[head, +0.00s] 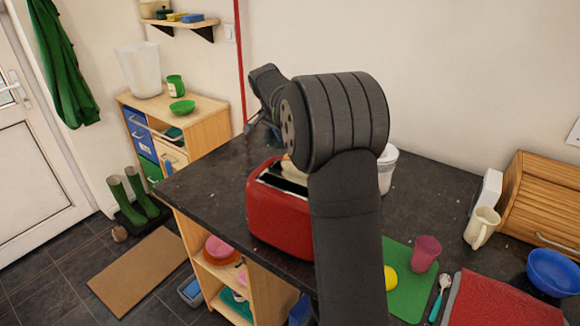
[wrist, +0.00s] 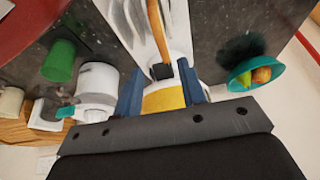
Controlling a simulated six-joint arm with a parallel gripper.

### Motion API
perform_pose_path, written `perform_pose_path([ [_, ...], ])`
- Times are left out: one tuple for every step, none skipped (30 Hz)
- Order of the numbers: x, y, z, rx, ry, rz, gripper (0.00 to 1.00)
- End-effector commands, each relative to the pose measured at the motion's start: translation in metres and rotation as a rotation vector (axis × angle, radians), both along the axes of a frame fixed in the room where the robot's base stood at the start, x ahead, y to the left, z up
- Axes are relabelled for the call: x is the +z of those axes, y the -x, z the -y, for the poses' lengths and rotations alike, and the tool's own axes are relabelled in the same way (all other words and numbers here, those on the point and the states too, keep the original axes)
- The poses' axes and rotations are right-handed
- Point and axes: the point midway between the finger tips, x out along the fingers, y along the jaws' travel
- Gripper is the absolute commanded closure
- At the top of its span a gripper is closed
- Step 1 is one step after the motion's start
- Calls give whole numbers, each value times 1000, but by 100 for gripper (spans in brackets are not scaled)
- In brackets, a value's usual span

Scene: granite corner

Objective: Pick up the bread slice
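The bread slice is most likely the pale edge (head: 293,170) showing in the slot of the red toaster (head: 272,215) in the head view; my arm partly covers it. In the wrist view my gripper (wrist: 162,76) has its two blue fingers well apart. A yellow and off-white thing (wrist: 165,97) shows between them. I cannot tell what it is or whether the fingers touch it. In the head view my gripper is largely hidden behind my arm, beyond the toaster.
A green cup (wrist: 59,62), a white container (wrist: 97,85) and a teal fruit bowl (wrist: 249,76) stand around the gripper in the wrist view. In the head view a green mat (head: 408,290), pink cup (head: 426,253) and cream jug (head: 481,227) occupy the counter's right side.

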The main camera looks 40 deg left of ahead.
Motion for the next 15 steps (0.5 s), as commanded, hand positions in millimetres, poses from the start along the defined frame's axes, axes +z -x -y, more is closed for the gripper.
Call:
perform_pose_path([
  [-10, -4, 1, -1, 3, -2, 63],
  [-15, -6, 1, -1, 3, -2, 63],
  [-20, -8, 0, -1, 2, -2, 63],
  [-23, -9, 0, -1, 2, -2, 63],
  [-26, -10, 0, 0, 1, -2, 63],
  [-28, -11, 0, 0, 1, -1, 63],
  [-30, -12, 0, 0, 0, -1, 63],
  [-31, -12, 0, 0, 0, 0, 63],
  [-32, -13, 0, 0, -1, 0, 63],
  [-33, -13, 0, 1, -1, 0, 63],
  [-35, -13, -1, 1, 0, -1, 63],
  [-38, -14, -1, 1, 0, -1, 63],
  [-41, -14, -1, 1, 1, -2, 63],
  [-44, -15, -2, 1, 1, -2, 63],
  [-49, -16, -3, 1, 3, -2, 63],
])
